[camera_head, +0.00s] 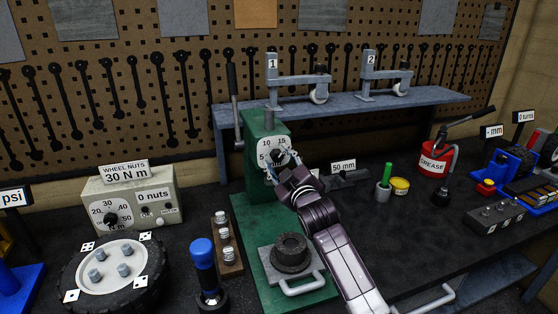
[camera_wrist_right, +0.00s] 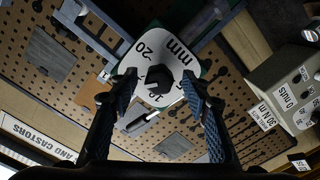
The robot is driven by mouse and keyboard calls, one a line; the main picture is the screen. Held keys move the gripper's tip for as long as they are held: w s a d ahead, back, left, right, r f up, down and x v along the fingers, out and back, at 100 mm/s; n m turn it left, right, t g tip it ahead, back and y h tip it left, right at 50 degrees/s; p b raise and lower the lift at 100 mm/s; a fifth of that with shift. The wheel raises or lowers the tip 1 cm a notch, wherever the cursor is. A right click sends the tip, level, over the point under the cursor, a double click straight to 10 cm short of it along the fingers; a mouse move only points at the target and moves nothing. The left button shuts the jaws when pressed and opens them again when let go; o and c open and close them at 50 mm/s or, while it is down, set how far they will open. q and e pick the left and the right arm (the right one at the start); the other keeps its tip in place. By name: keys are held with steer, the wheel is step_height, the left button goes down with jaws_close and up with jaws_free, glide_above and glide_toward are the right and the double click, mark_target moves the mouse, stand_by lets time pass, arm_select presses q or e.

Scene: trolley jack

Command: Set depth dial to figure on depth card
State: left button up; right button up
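The depth dial (camera_head: 277,153) is a white face with figures 5, 10 and 15 on a green press (camera_head: 263,129). In the wrist view the dial face (camera_wrist_right: 143,56) shows 20 and "mm" around a black knob (camera_wrist_right: 160,82). My right gripper (camera_head: 285,163) is in front of the dial and covers part of it. In the wrist view its two fingers (camera_wrist_right: 157,90) are apart, one on each side of the knob, with gaps visible. A sign (camera_head: 343,167) reading "50 mm" stands right of the press; I cannot tell whether it is the depth card. My left gripper is out of view.
A wheel-nut gauge box (camera_head: 130,200) and a tyre (camera_head: 112,272) stand at left. A blue-handled tool (camera_head: 204,262) stands before the press. A grey shelf (camera_head: 420,105) with two clamps is behind. A red grease can (camera_head: 433,163) and blue device (camera_head: 512,160) are right.

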steer(key=v, duration=1.2)
